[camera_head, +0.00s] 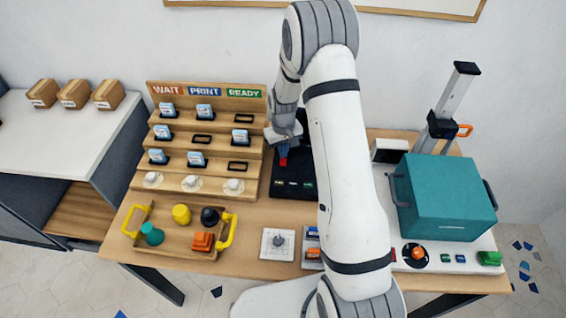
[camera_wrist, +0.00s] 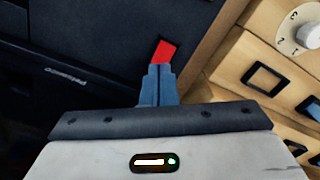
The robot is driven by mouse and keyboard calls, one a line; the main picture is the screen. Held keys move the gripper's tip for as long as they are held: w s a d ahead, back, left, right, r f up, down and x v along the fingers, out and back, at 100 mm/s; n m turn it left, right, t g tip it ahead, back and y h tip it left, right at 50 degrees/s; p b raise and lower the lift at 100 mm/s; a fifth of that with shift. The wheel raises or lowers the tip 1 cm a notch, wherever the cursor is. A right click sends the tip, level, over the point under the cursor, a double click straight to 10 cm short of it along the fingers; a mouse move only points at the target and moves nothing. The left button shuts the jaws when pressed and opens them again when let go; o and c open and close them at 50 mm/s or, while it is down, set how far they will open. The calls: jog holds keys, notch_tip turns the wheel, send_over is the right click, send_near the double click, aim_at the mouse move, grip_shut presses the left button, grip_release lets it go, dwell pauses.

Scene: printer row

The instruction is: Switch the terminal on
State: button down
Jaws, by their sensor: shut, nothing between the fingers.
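A black device (camera_head: 298,168), which looks like the terminal, lies on the wooden table just right of the stepped rack. Small coloured marks show along its front edge. It also fills much of the upper left of the wrist view (camera_wrist: 110,40), with pale lettering. A red piece (camera_wrist: 164,51) stands at its edge, right at my fingertips; it also shows in the head view (camera_head: 283,161). My gripper (camera_wrist: 159,72) has its blue fingers together, pointing at the red piece, with nothing held. I cannot tell whether they touch it. My arm hides part of the device's right side.
The stepped wooden rack (camera_head: 210,171) with cards and white dials stands close left. A wooden tray (camera_head: 172,246) with yellow handles holds several coloured pieces. A teal box (camera_head: 445,195) and an upright grey post (camera_head: 450,95) stand right. A white dial plate (camera_head: 278,244) lies in front.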

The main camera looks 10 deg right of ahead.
jog(key=shift+f+b, duration=0.6)
jog(key=shift+f, duration=0.2)
dwell(0.4)
jog(key=shift+r+p, duration=1.75)
jog(key=shift+r, duration=1.8)
jog(key=shift+r, duration=0.1)
jog(key=s+r+m+t, duration=0.1)
jog(key=s+r, duration=0.4)
jog(key=r, duration=0.4)
jog(key=s+r+t, duration=0.1)
jog(key=s+r, duration=0.5)
jog(key=r, duration=0.3)
jog(key=s+r, duration=0.3)
jog(key=s, duration=0.6)
jog(key=s+r+m+t, duration=0.1)
jog(key=s+r, duration=0.3)
jog(key=s, duration=0.5)
